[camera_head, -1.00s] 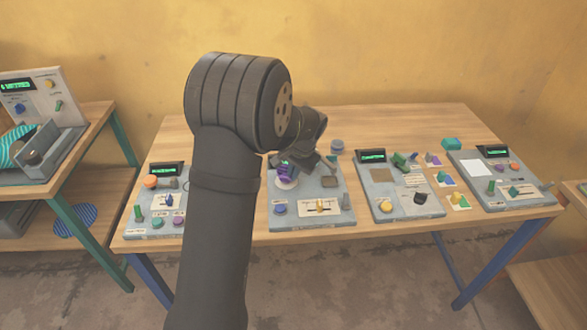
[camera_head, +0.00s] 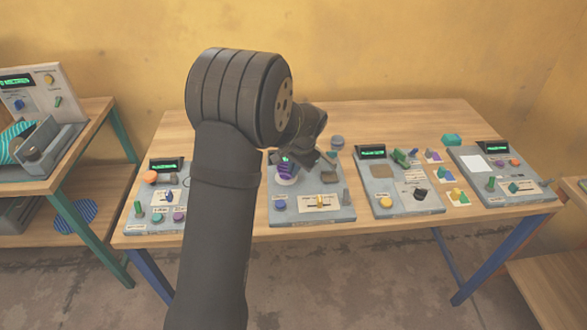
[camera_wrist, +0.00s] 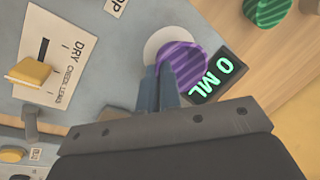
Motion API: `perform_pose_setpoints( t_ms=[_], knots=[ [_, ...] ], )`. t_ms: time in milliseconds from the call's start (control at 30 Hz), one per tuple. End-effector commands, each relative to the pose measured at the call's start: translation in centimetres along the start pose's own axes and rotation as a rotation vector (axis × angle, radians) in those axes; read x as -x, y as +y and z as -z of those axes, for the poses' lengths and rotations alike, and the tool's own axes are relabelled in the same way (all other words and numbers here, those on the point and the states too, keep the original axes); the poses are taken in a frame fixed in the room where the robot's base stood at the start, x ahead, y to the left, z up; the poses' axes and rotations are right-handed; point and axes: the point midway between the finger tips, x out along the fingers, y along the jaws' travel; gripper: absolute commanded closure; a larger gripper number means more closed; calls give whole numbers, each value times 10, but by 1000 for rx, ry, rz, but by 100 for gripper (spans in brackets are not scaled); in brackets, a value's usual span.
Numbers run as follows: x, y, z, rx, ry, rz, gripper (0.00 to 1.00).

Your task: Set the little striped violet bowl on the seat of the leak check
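The little striped violet bowl (camera_wrist: 184,62) is at my fingertips in the wrist view. It also shows in the head view (camera_head: 287,172), partly hidden by my wrist. My gripper (camera_wrist: 161,88) appears shut on the bowl's near wall. The white round seat (camera_wrist: 153,45) of the leak check lies behind the bowl, which covers its right part in the wrist view. In the head view the seat (camera_head: 287,182) shows just below the bowl. I cannot tell whether the bowl touches it. The leak check's display (camera_wrist: 217,74) reads 0 ML and stands close beside the bowl.
The leak check panel (camera_head: 330,210) carries a yellow slider (camera_wrist: 30,72) on a labelled plate and a blue knob (camera_head: 279,204). A green striped object (camera_wrist: 268,10) lies past the panel's edge. Other panels stand on both sides; the table's back is mostly clear.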

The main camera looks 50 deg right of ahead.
Motion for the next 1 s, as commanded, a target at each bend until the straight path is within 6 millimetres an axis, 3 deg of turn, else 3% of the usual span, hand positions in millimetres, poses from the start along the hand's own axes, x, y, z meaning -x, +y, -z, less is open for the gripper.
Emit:
perform_pose_setpoints(
  t_ms=[833,900,967,1000],
  knots=[
    [-8,2,0,0,-1,0,100],
    [-8,2,0,0,0,0,82],
    [-8,2,0,0,0,0,71],
    [-8,2,0,0,0,0,71]
  ],
)
